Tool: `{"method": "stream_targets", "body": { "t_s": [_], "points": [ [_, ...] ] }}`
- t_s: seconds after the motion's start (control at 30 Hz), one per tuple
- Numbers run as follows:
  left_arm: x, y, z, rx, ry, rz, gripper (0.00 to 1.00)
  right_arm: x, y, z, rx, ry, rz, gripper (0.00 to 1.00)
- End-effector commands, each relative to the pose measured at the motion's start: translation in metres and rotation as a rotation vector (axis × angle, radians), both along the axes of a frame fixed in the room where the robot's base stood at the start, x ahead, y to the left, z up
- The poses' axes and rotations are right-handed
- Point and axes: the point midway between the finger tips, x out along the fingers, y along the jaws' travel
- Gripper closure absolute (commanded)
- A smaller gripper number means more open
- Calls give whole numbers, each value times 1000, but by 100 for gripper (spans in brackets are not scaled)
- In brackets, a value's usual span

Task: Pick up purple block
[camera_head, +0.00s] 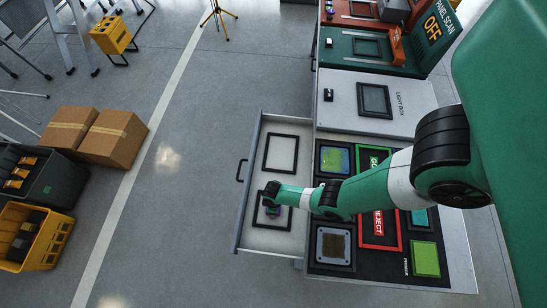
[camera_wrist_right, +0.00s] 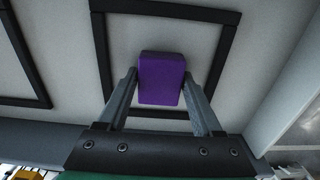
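The purple block (camera_wrist_right: 160,80) shows in the right wrist view between the two fingers of my right gripper (camera_wrist_right: 160,76). The fingertips meet its left and right sides with no clear gap. It is over the pale drawer floor inside a black square frame outline (camera_wrist_right: 222,45); I cannot tell whether it touches the floor. In the head view my right gripper (camera_head: 271,208) is low over the front part of the open drawer (camera_head: 262,238), and the block is mostly hidden there. My left gripper is not in view.
The drawer's left wall and handle (camera_head: 240,170) stand beside my right gripper. A second frame outline (camera_head: 281,153) lies empty in the drawer. Right of it is a panel with a green pad (camera_head: 426,259) and a red-bordered section (camera_head: 379,231). Cardboard boxes (camera_head: 112,137) stand left.

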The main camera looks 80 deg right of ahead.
Motion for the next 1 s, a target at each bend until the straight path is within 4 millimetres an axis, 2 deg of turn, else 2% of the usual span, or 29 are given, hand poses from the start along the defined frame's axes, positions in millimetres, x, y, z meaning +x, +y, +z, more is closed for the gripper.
{"method": "stream_targets", "body": {
  "t_s": [0.03,0.3,0.33,0.37,0.57,0.73,0.9,1.0],
  "points": [
    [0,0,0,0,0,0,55,0,0,0,0,0,0,44],
    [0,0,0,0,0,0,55,0,0,0,0,0,0,92],
    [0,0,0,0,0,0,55,0,0,0,0,0,0,94],
    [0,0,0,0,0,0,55,0,0,0,0,0,0,100],
    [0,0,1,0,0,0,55,0,0,1,0,0,0,100],
    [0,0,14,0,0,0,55,0,0,14,0,0,0,100],
    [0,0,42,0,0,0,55,0,0,42,0,0,0,100],
    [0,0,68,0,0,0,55,7,20,69,0,0,10,100]
  ]
}}
